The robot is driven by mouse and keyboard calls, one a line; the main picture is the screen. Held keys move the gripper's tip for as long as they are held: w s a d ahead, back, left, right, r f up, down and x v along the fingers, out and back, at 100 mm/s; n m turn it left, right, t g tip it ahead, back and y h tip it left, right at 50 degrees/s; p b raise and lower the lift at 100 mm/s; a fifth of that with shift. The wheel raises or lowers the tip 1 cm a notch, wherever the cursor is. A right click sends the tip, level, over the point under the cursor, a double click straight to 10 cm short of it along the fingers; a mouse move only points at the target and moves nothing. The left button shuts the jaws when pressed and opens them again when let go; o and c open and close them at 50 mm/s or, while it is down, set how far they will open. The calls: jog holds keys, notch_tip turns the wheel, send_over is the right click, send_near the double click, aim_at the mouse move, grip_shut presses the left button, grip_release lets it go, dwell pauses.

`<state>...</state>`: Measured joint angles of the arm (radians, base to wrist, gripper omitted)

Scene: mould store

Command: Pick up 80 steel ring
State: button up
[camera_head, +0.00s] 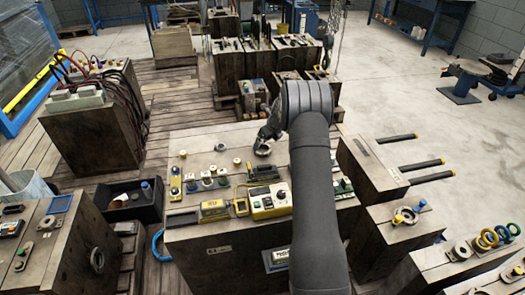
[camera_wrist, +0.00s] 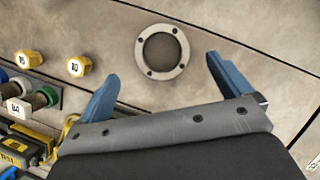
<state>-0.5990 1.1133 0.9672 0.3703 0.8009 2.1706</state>
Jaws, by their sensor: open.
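A grey steel ring (camera_wrist: 181,52) with small holes around its rim lies flat on the pale wooden block top in the wrist view, ahead of my gripper. No number is readable on it. My gripper (camera_wrist: 162,68) is open, its two blue fingers apart, one to each side of the ring's near part as seen; nothing is held. In the head view a small ring (camera_head: 263,151) shows on the middle block just below my gripper (camera_head: 267,136), partly hidden by the arm. The gap in height between fingers and ring cannot be told.
Left of the gripper in the wrist view are yellow knobs marked 15 (camera_wrist: 28,59) and 10 (camera_wrist: 79,66), and a row of coloured plugs (camera_wrist: 45,97). A yellow control box (camera_head: 270,202) stands on the near part of the middle block. Bare wood surrounds the ring.

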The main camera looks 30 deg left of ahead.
aim_at(261, 151)
jog(key=shift+x, duration=2.6)
jog(key=shift+w, duration=0.2)
jog(key=c, duration=1.4)
